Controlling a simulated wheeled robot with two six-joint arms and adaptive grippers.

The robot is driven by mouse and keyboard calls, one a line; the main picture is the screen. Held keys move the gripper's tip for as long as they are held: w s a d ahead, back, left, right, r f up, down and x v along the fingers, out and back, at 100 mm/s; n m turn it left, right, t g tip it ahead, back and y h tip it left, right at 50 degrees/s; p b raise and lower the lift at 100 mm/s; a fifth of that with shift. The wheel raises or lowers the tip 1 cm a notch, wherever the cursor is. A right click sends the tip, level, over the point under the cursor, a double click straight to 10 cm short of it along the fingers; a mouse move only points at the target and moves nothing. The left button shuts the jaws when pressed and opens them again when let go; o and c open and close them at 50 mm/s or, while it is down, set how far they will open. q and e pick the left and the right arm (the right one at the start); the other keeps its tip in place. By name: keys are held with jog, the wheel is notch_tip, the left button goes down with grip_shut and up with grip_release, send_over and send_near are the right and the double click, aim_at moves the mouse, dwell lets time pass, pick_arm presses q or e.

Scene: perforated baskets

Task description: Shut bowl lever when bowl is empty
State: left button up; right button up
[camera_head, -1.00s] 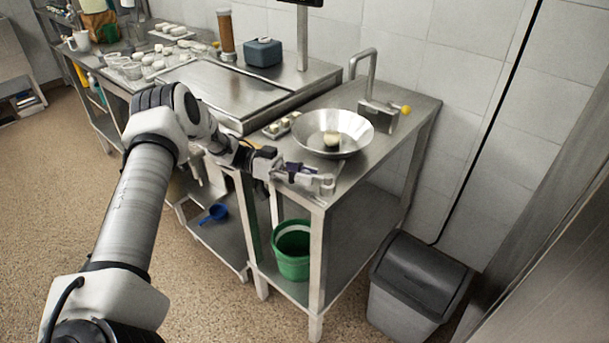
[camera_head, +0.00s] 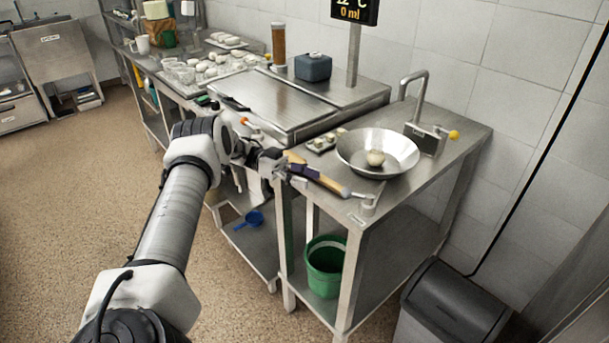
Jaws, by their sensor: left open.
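The shallow metal bowl (camera_head: 350,158) sits on the near steel table. A pale round lump (camera_head: 375,157) lies in it. A tan lever handle (camera_head: 330,183) runs slantwise along the table's front-left edge, its right end by a small metal pivot (camera_head: 368,206). My left gripper (camera_head: 300,172) is open at the handle, its fingers overlapping it in the picture. I cannot tell whether they touch it. A tap-like metal arm with a yellow knob (camera_head: 453,134) stands behind the bowl. My right gripper is not in view.
A small tray of pale pieces (camera_head: 325,141) lies left of the bowl. A display (camera_head: 355,10) reads 0 ml. A green bucket (camera_head: 325,265) stands on the lower shelf. A grey bin (camera_head: 450,305) stands at the right. Open floor lies to the left.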

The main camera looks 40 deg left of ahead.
pick_arm(q)
jog(key=shift+s+a, duration=0.1)
jog(key=shift+a, duration=0.15)
jog(key=shift+r, duration=0.1)
jog(key=n+t+y, duration=0.3)
jog(key=n+t, duration=0.1)
jog(key=t, duration=0.2)
send_near(347, 191)
jog(key=w+d+f, duration=0.2)
jog(key=x, duration=0.2)
jog(key=b+x, duration=0.1)
jog(key=x, duration=0.4)
jog(key=shift+w+r+b, duration=0.25)
jog(key=shift+w+b, duration=0.05)
jog(key=shift+b, duration=0.1)
